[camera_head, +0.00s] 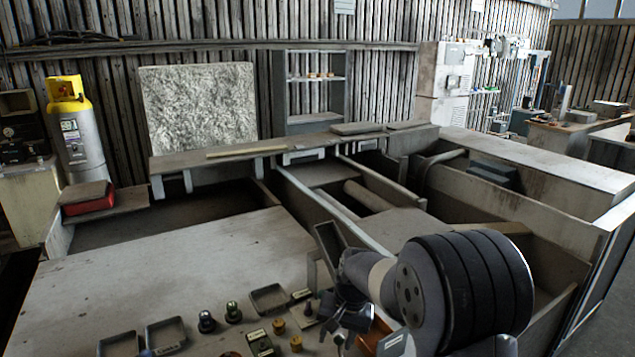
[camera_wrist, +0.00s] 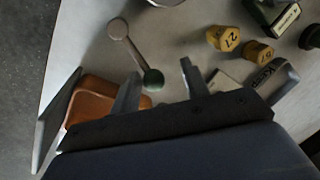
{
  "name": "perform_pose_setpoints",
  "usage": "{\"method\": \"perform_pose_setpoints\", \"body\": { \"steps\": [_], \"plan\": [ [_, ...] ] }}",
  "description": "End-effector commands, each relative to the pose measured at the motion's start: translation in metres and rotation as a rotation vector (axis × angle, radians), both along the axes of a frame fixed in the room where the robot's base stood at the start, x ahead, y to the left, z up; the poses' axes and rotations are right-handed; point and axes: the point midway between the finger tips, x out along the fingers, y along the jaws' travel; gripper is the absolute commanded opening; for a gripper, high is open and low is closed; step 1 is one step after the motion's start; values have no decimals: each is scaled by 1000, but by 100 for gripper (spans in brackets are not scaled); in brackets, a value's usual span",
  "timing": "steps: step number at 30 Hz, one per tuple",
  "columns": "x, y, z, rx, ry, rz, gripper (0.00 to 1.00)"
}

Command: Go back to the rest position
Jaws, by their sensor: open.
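My gripper (camera_head: 345,318) hangs over the front right part of the bench, at the end of my arm. In the wrist view its two grey fingers (camera_wrist: 159,80) are apart, so it is open. A dumbbell-shaped part (camera_wrist: 135,52) with a grey end and a dark green end lies on the pale surface. Its green end shows between the fingertips; I cannot tell the height gap. An orange-brown tray (camera_wrist: 92,92) is beside and partly behind the gripper, and its lower part is hidden. I see no object clamped in the fingers.
Small dark trays (camera_head: 165,333), yellow weights (camera_wrist: 228,38), dark green knobs (camera_head: 207,321) and labelled blocks (camera_head: 260,343) lie near the gripper. Open bench compartments (camera_head: 370,192) lie behind. A yellow-topped cylinder (camera_head: 80,135) stands far left.

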Motion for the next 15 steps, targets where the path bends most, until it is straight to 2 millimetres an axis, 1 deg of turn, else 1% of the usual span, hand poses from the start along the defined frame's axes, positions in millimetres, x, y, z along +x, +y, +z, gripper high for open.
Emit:
{"method": "perform_pose_setpoints", "body": {
  "steps": [4, 15],
  "plan": [
    [0, 3, 0, 0, 0, 42, 44],
    [-1, 3, 0, 0, 0, 50, 44]
  ]
}}
